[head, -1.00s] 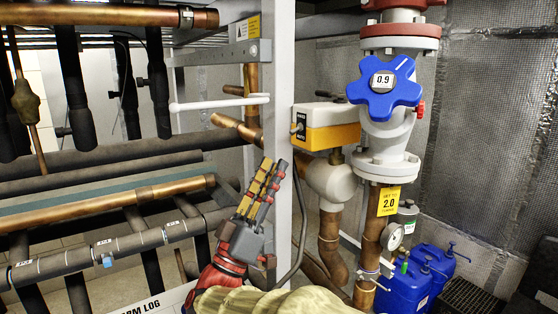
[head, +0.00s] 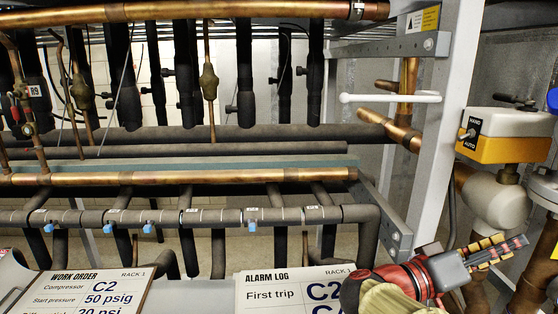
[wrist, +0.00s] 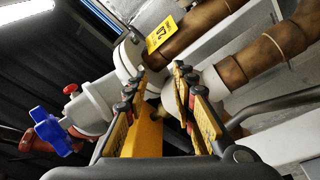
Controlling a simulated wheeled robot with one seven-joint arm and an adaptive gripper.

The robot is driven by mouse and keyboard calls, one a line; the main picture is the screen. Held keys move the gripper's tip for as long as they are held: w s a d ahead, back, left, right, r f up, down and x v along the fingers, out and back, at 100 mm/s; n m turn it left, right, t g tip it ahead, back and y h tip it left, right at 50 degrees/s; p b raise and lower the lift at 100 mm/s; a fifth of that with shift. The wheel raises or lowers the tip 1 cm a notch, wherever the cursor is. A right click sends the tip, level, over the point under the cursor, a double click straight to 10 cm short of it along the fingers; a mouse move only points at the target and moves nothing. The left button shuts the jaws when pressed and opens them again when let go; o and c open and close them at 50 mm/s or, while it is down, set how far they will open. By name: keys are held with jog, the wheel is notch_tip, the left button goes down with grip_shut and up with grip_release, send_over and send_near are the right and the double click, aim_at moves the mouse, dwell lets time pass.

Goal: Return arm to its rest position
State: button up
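My gripper (head: 508,248), with a red and grey body and yellow and dark fingers, is at the lower right of the head view, pointing right. It is in front of the pipework, just right of the alarm log sheet (head: 290,290). In the wrist view my gripper (wrist: 161,80) has its two fingers apart, with nothing held between them. Beyond them is the yellow part of the hand/auto box (wrist: 148,135). A blue star-shaped handwheel (wrist: 52,133) is at the left of the wrist view.
A white upright post (head: 437,130) stands left of the hand/auto box (head: 505,148). Copper pipe (head: 180,178) and dark insulated pipes cross the left and middle. A work order sheet (head: 80,290) lies at the lower left. A yellow tag (wrist: 161,34) shows in the wrist view.

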jog(key=s+a+f+n+g+y, duration=0.1)
jog(key=s+a+f+n+y, duration=0.1)
jog(key=s+f+y, duration=0.5)
jog(key=s+a+f+n+g+y, duration=0.1)
jog(key=s+a+f+y, duration=0.15)
jog(key=f, duration=0.85)
jog(key=a+f+n+t+y, duration=0.3)
jog(key=a+y, duration=0.7)
jog(key=a, duration=0.6)
jog(key=shift+s+a+f+t, duration=0.35)
jog(key=shift+a+f+t, duration=0.05)
jog(key=shift+f+t, duration=0.2)
